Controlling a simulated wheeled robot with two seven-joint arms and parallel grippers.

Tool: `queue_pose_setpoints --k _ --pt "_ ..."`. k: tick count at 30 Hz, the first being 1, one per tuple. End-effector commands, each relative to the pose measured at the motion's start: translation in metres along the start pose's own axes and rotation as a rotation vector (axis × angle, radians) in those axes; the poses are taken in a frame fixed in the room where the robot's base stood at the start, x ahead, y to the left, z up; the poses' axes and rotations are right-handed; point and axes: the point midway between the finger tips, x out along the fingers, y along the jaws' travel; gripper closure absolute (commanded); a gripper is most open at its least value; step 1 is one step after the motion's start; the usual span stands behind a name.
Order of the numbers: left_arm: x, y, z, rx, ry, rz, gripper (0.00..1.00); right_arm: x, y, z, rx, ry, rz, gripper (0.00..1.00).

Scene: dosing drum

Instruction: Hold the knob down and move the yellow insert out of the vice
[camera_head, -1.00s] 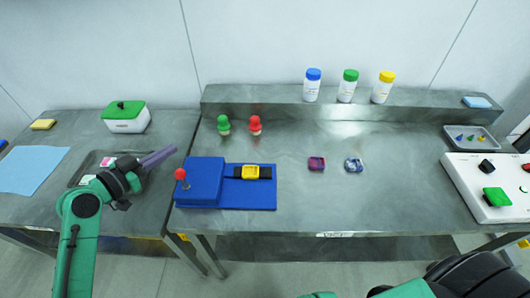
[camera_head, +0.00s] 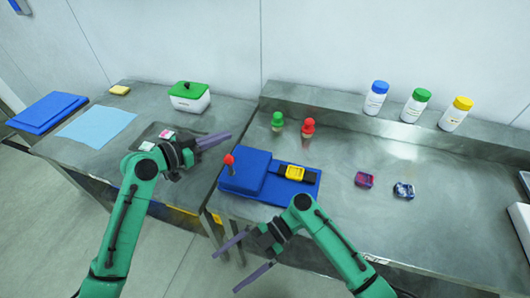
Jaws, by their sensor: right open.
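The blue vice (camera_head: 245,172) stands near the left front edge of the right-hand bench. Its red knob (camera_head: 229,160) is a small ball on a stem at the vice's left end. The yellow insert (camera_head: 294,173) sits between dark jaws at the vice's right part. My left gripper (camera_head: 231,136) is left of and a little above the knob, apart from it; its fingers point right and overlap, so their opening does not show. My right gripper (camera_head: 227,272) is open and empty, below the vice and in front of the bench edge, its fingers pointing left.
A green and a red peg figure (camera_head: 308,128) stand behind the vice. Bottles (camera_head: 416,106) stand on the back shelf. A tray (camera_head: 158,135) and a green-lidded box (camera_head: 189,98) are on the left bench. A gap separates the benches.

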Motion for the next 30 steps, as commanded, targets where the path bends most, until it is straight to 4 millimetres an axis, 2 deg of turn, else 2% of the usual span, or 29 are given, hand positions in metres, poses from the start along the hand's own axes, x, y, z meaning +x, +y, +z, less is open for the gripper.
queue_pose_setpoints --k 1,3,5,6,8,9,12,15,18,21,26,30 --pt "0.0 0.0 0.0 0.0 0.0 0.0 1.0 -0.03 0.011 0.017 0.078 -0.123 -0.017 0.03" --pt "0.0 0.0 0.0 0.0 0.0 0.0 1.0 -0.074 0.027 0.037 0.212 -0.295 -0.007 0.03" --pt "0.0 0.0 0.0 0.0 0.0 0.0 1.0 -0.115 0.041 0.048 0.322 -0.434 0.03 0.03" --pt "0.0 0.0 0.0 0.0 0.0 0.0 1.0 -0.143 0.051 0.053 0.39 -0.52 0.069 0.03" --pt "0.0 0.0 0.0 0.0 0.0 0.0 1.0 -0.185 0.064 0.056 0.486 -0.64 0.142 0.03" --pt "0.0 0.0 0.0 0.0 0.0 0.0 1.0 -0.214 0.073 0.056 0.544 -0.712 0.199 0.03" --pt "0.0 0.0 0.0 0.0 0.0 0.0 1.0 -0.28 0.091 0.047 0.673 -0.856 0.356 0.03" --pt "0.0 0.0 0.0 0.0 0.0 0.0 1.0 -0.329 0.104 0.035 0.761 -0.942 0.497 0.03" --pt "0.0 0.0 0.0 0.0 0.0 0.0 1.0 -0.356 0.11 0.025 0.81 -0.983 0.585 0.03" --pt "0.0 0.0 0.0 0.0 0.0 0.0 1.0 -0.364 0.111 0.025 0.829 -0.995 0.616 0.03" --pt "0.0 0.0 0.0 0.0 0.0 0.0 1.0 -0.353 0.113 0.045 0.833 -0.993 0.614 0.03" --pt "0.0 0.0 0.0 0.0 0.0 0.0 1.0 -0.338 0.116 0.075 0.833 -0.992 0.613 0.03"
